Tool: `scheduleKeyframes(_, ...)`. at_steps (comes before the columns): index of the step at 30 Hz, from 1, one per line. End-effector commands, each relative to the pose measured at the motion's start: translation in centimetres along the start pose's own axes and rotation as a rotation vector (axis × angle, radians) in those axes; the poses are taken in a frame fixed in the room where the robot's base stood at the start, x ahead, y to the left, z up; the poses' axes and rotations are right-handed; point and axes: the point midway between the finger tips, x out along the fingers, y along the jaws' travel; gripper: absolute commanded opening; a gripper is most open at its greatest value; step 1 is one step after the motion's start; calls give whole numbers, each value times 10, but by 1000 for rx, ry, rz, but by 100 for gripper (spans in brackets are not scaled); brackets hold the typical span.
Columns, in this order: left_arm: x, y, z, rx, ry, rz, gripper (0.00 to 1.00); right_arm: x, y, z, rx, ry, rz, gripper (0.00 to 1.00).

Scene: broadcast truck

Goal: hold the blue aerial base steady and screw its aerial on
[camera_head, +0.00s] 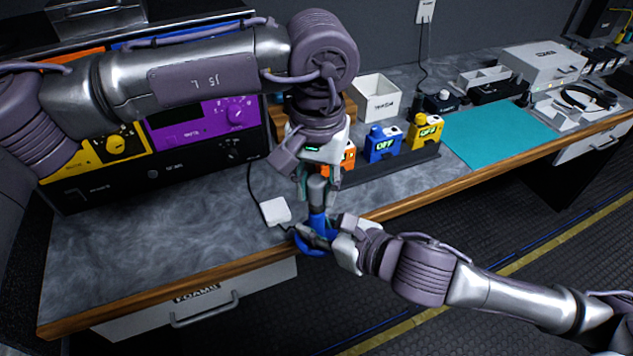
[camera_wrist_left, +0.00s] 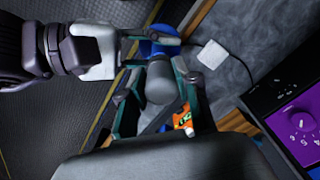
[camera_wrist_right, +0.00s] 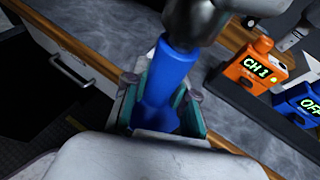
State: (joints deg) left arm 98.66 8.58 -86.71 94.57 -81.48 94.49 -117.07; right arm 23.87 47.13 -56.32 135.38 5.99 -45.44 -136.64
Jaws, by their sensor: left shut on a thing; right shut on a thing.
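The blue aerial base (camera_head: 318,221) stands at the front edge of the workbench, its wide blue foot low in the head view. My right gripper (camera_head: 322,237) is shut on the base; in the right wrist view its fingers (camera_wrist_right: 160,100) lie on both sides of the blue stem (camera_wrist_right: 168,75). The grey aerial (camera_head: 317,191) is upright above the base and in line with it. My left gripper (camera_head: 317,186) points down and is shut on it. The left wrist view shows the grey aerial (camera_wrist_left: 160,84) between the fingers (camera_wrist_left: 158,92). The joint's tightness cannot be told.
A white square block (camera_head: 275,211) with a cable lies left of the base. Orange (camera_head: 348,158), blue (camera_head: 384,144) and yellow (camera_head: 424,132) packs stand in a dark rack behind to the right. A teal mat (camera_head: 500,134) lies farther right. The bench's left front is clear.

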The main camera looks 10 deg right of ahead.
Motion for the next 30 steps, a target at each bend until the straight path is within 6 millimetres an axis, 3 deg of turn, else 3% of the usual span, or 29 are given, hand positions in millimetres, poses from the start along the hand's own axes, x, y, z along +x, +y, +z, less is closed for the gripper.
scheduleKeyframes(14, 8, 0, 0, 18, 1, 0, 8, 0, 0, 1, -1, -3, 1, 0)
scheduleKeyframes(17, 8, 0, 0, 131, 2, 1, 8, 0, 0, 1, -1, -3, 1, 0)
scheduleKeyframes(24, 8, -3, 0, 629, 8, 2, 8, 0, 0, 1, -1, -3, 1, 0)
scheduleKeyframes(30, 8, -3, -1, 839, 13, 1, 8, 0, 0, 1, -1, -3, 0, 0)
